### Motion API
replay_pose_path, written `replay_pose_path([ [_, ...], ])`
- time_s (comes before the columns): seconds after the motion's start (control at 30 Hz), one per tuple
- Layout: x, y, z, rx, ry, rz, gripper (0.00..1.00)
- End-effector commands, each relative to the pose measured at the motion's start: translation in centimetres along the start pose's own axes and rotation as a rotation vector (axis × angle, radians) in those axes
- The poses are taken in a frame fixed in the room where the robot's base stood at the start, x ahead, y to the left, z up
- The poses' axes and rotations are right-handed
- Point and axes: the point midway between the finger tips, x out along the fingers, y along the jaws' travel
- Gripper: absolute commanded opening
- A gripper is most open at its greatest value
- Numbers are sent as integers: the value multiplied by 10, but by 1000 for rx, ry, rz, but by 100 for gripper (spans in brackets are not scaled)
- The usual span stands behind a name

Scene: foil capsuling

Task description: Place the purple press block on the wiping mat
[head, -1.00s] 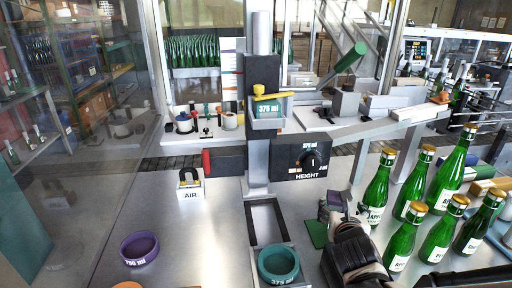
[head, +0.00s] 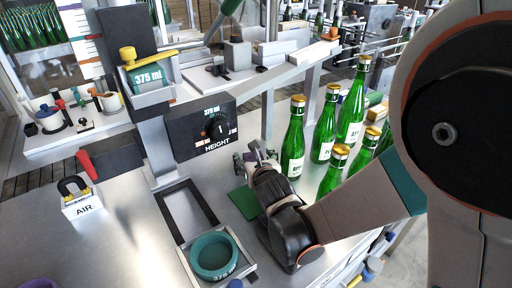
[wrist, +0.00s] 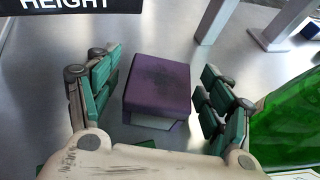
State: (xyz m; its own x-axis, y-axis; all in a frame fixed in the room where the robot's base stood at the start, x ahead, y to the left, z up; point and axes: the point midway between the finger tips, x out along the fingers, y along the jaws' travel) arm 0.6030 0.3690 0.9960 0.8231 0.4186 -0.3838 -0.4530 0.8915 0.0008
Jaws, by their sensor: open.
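The purple press block (wrist: 157,84) has a dark purple top with a worn patch and a pale lower part. In the wrist view it sits between the two teal-padded fingers of my gripper (wrist: 158,92), with gaps on both sides. The fingers are open. In the head view my gripper (head: 256,157) is low over the table, just beyond the green wiping mat (head: 243,202), and mostly hides the block. The mat lies flat; its right side is hidden by my wrist. In the wrist view only a sliver of green shows at the bottom edge.
Green bottles with gold caps (head: 293,140) stand close to the right of my gripper. The HEIGHT box (head: 208,127) is to the left. A teal 375 ml ring (head: 213,254) sits in a tray at the front. The AIR block (head: 82,202) is farther left on open table.

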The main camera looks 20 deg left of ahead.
Motion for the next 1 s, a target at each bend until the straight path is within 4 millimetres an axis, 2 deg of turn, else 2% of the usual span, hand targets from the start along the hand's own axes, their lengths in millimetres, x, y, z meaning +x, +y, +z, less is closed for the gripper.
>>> replay_pose_path([
  [0.27,0,-1,-1,-1,0,1,73],
  [0.4,0,-1,-1,-1,0,1,42],
  [0.5,0,0,-1,-1,0,1,24],
  [0.57,0,-1,-1,-1,0,1,24],
  [0.6,0,0,0,-1,-1,1,19],
  [0.83,0,0,0,-1,-1,1,19],
  [1.0,-3,-1,8,-1,-1,1,19],
])
